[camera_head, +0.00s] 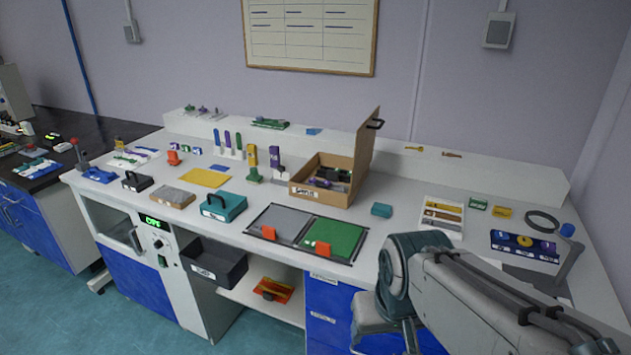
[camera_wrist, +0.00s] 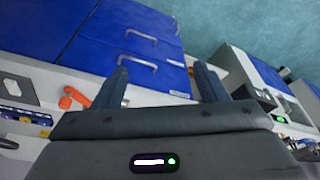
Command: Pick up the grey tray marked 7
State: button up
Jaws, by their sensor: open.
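I cannot read a 7 on anything in the head view. Grey candidates are a flat grey panel (camera_head: 283,222) in a dark frame on the bench, beside a green panel (camera_head: 335,238), and a dark grey open bin (camera_head: 207,268) with a white label, below the bench edge. A flat grey-brown block (camera_head: 172,197) lies farther left. Which of these is the tray is unclear. My gripper (camera_wrist: 162,82) is open and empty in the wrist view, its fingers apart in front of blue drawers. None of the grey candidates is clearly seen between the fingers.
A teal case (camera_head: 223,207) and a cardboard box (camera_head: 320,190) with its lid raised stand on the bench. Orange tabs (camera_head: 322,248) stand at the panels' front edge. Blue drawer fronts (camera_wrist: 125,40) with handles face the gripper.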

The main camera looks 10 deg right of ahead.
aim_at(340, 188)
jog(key=z, duration=0.05)
jog(key=k, duration=0.5)
jog(key=u, duration=1)
jog(key=i, duration=1.45)
jog(key=z, duration=0.75)
jog(key=i, duration=0.35)
jog(key=z, duration=0.45)
